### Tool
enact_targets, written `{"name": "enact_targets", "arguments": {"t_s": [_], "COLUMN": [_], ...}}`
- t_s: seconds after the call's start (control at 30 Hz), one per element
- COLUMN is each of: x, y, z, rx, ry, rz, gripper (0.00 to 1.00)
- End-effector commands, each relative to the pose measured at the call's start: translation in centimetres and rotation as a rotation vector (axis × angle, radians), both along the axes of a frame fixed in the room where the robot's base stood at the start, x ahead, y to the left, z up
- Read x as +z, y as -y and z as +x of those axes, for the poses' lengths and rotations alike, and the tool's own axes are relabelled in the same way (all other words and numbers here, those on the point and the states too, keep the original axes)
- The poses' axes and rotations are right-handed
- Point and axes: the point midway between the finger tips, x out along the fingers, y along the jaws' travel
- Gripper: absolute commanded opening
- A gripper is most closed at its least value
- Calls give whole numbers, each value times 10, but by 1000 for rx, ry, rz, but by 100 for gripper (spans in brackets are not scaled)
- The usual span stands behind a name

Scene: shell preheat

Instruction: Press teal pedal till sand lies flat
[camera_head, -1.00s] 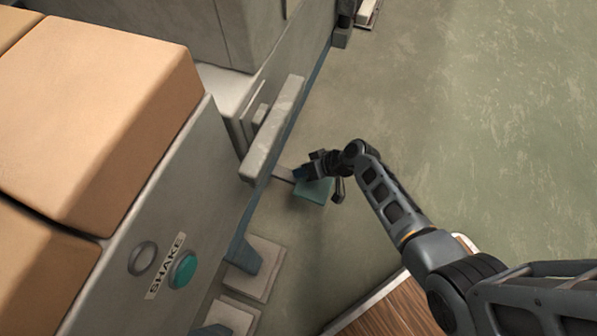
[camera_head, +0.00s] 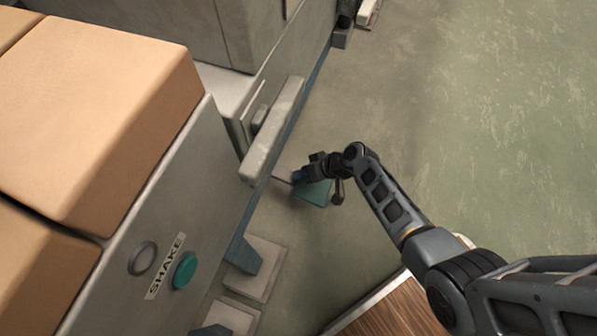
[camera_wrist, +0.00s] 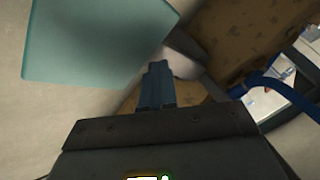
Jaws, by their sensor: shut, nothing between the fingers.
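The teal pedal (camera_head: 316,193) is a flat plate on a grey lever, low beside the grey machine in the head view. In the wrist view the pedal (camera_wrist: 90,38) fills the upper left. My gripper (camera_head: 298,176) is shut and empty, fingertips down at the pedal's upper left edge. In the wrist view the closed blue fingers (camera_wrist: 158,85) lie to the right of the plate in the picture. Whether they touch it I cannot tell. I cannot make out any loose sand.
A round teal button (camera_head: 185,270) labelled SHAKE and a grey round button (camera_head: 142,258) sit on the machine's panel. Large tan blocks (camera_head: 105,95) lie on top. A grey bar (camera_head: 273,130) juts out above the pedal. The floor (camera_head: 480,120) to the right is clear.

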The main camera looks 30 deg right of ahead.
Motion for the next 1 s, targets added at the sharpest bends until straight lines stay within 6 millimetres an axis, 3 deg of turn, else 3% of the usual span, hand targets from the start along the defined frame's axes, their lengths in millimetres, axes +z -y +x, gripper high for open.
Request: {"name": "enact_targets", "arguments": {"t_s": [1.0], "x": [-14], "y": [0], "z": [-4], "rx": [-1], "ry": [-8], "rz": [0], "gripper": [0]}}
